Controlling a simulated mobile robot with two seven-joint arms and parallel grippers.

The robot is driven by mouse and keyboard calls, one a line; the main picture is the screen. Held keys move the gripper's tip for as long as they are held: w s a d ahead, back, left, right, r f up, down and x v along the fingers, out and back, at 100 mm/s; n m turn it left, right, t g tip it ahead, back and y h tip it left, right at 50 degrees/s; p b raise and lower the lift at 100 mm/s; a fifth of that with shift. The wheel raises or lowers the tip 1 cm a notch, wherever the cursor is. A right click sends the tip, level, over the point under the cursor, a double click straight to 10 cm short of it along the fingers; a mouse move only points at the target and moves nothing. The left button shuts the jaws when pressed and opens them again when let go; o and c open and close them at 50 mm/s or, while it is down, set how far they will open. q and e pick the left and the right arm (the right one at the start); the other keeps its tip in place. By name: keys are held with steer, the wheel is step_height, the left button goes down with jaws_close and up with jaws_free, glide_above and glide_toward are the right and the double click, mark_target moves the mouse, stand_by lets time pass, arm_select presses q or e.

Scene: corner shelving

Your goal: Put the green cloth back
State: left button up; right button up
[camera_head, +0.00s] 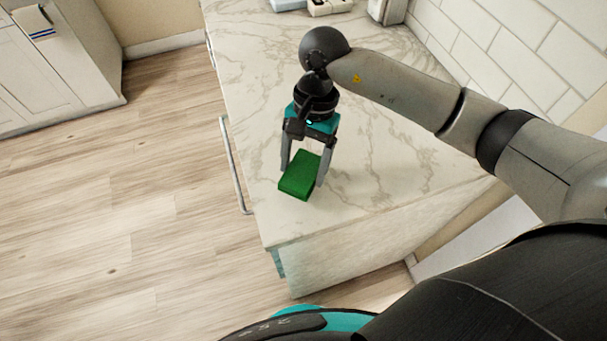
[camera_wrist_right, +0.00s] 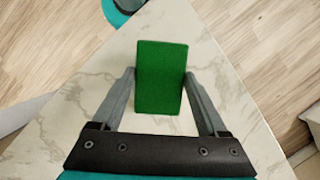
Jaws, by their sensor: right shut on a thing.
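The green cloth (camera_head: 300,177) is a folded, block-like green piece at the front end of the marble counter. My right gripper (camera_head: 303,178) reaches down over the counter and is shut on the cloth, one finger on each side. In the right wrist view, the cloth (camera_wrist_right: 161,76) sits between the two fingertips of the gripper (camera_wrist_right: 160,80). I cannot tell whether the cloth touches the counter or is just above it. My left gripper is not in view.
The marble counter (camera_head: 385,185) is clear around the gripper. Small items (camera_head: 328,7) stand at its far end. A tiled wall (camera_head: 510,50) borders it on the right. A drawer handle (camera_head: 234,165) runs along its left side. A striped towel (camera_head: 34,24) hangs on a white cabinet (camera_head: 75,70).

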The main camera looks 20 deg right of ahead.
mark_target(303, 177)
steer(key=shift+f, duration=2.15)
steer(key=shift+f, duration=0.1)
steer(key=o, duration=1.2)
steer(key=shift+r, duration=0.3)
steer(key=b+v, duration=0.1)
steer(key=v, duration=1)
steer(key=shift+w+r, duration=0.15)
steer(key=shift+r, duration=0.2)
